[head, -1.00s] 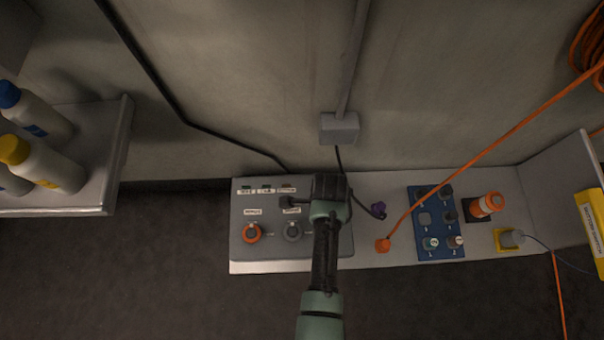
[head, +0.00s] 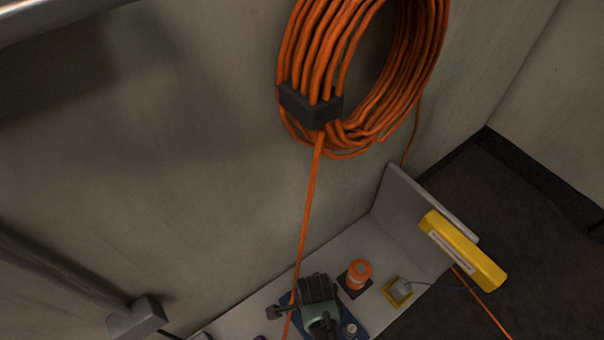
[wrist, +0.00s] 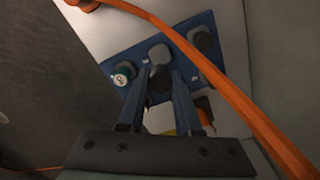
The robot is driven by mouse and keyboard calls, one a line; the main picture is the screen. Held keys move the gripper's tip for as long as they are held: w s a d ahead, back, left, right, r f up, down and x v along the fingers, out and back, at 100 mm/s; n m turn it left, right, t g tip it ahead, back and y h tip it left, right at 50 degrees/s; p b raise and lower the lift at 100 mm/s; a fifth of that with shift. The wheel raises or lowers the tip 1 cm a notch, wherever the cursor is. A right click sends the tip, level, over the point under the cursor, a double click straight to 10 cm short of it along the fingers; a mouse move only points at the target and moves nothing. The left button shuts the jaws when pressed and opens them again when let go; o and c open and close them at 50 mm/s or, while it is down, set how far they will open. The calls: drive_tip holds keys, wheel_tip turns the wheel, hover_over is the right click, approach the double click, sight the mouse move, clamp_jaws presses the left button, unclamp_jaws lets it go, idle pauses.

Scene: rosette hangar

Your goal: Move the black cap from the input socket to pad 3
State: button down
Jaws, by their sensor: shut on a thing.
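My gripper (head: 320,300) is over the blue pad board (head: 345,309) in the head view and hides most of it. In the wrist view my gripper (wrist: 159,77) is shut on the dark, rounded black cap (wrist: 159,84), held between the fingertips. The blue board (wrist: 112,63) lies below it, with a teal-and-white cap (wrist: 123,74) to the left and a dark round cap (wrist: 204,40) at upper right. A grey round piece (wrist: 158,54) shows just beyond the held cap. I cannot read the pad numbers or tell whether the held cap touches the board.
An orange cable (wrist: 235,95) crosses close over the board in the wrist view. It hangs from an orange coil (head: 365,70) on the wall.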

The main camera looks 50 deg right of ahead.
drive_tip(key=shift+f+b, duration=2.95)
drive_tip(key=shift+b, duration=0.2)
drive_tip(key=shift+r+p, duration=0.1)
drive_tip(key=shift+p, duration=0.75)
drive_tip(key=shift+f, duration=0.55)
drive_tip(key=c, duration=0.5)
unclamp_jaws()
wheel_tip(320, 180, up, 13)
drive_tip(key=p, duration=0.8)
